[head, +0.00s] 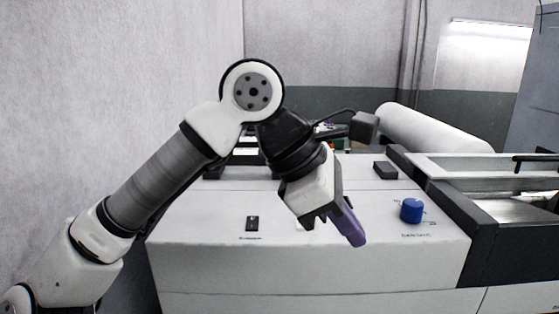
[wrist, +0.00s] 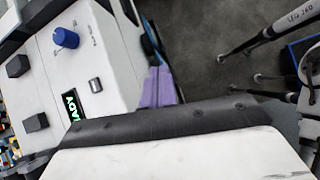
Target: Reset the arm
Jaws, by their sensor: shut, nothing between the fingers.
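My arm rises from the lower left of the head view and bends at an elbow joint. My gripper (head: 356,238) hangs from it, pointing down and right above the front of the white machine housing (head: 210,215). Its purple fingers are together with nothing between them. The purple fingers also show in the wrist view (wrist: 157,88), close to the edge of the machine top. In the head view the gripper appears left of a blue knob (head: 411,210); whether it touches the housing I cannot tell.
A dark block (head: 385,170) and a white cylinder (head: 430,132) lie behind. A grey wall (head: 120,80) stands close on the left. The wrist view shows dark floor (wrist: 225,75) and poles (wrist: 262,36).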

